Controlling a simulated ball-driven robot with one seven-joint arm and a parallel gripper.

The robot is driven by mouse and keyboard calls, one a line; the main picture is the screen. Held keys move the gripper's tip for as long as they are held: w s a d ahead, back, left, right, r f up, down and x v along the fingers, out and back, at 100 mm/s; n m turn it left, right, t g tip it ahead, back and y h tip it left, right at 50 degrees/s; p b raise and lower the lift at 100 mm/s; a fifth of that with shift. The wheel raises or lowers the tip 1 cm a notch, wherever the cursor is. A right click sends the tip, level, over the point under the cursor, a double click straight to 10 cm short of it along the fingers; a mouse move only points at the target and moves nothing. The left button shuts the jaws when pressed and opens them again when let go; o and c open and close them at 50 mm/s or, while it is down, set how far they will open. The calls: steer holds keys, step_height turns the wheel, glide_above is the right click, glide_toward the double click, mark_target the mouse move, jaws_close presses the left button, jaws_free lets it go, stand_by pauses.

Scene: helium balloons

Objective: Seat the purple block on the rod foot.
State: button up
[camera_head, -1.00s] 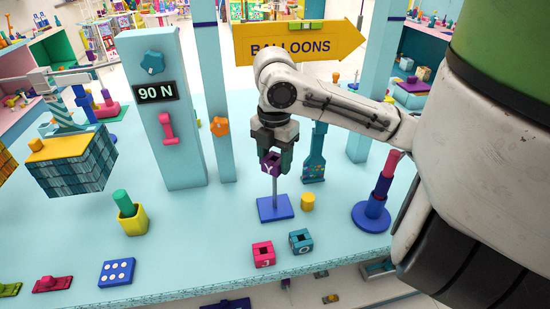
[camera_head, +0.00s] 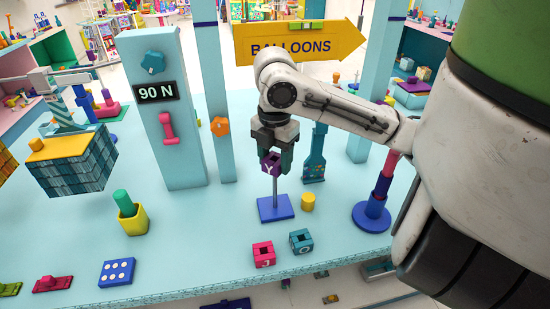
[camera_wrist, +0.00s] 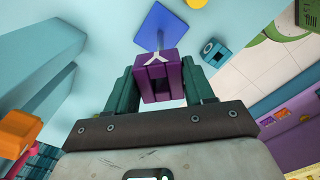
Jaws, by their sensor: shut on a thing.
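The purple block (camera_head: 270,168) bears a white letter Y. My gripper (camera_head: 272,160) is shut on it, with a dark green finger on each side. In the wrist view the block (camera_wrist: 160,80) sits between the two fingers. The rod foot is a blue square plate (camera_head: 275,208) with a thin upright grey rod (camera_head: 275,186). The block is at the top of the rod, well above the plate. The blue plate also shows in the wrist view (camera_wrist: 165,20). I cannot tell whether the rod is inside the block's hole or just behind it.
A pink block J (camera_head: 263,255) and a teal block O (camera_head: 301,241) lie in front of the plate. A yellow cylinder (camera_head: 308,201) stands just right of it. A stacked blue and pink post (camera_head: 376,200) stands further right. Blue columns rise behind.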

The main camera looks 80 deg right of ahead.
steer(key=shift+f+b, duration=0.7)
steer(key=shift+f, duration=0.15)
steer(key=shift+a+f, duration=0.1)
steer(key=shift+f, duration=0.05)
steer(key=shift+s+a+f+b, duration=0.1)
steer(key=shift+a+f+b, duration=0.1)
steer(key=shift+f+b, duration=0.95)
steer(key=shift+a+f, duration=0.15)
steer(key=shift+f, duration=0.05)
steer(key=shift+w+d+f, duration=0.1)
steer(key=shift+w+d, duration=0.15)
steer(key=shift+d, duration=0.2)
steer(key=shift+c, duration=0.5)
steer(key=shift+s+r, duration=0.2)
steer(key=shift+r, duration=0.35)
steer(key=shift+r+p, duration=2.2)
steer(key=shift+r, duration=0.15)
steer(key=shift+f+b, duration=0.7)
steer(key=shift+f, duration=0.2)
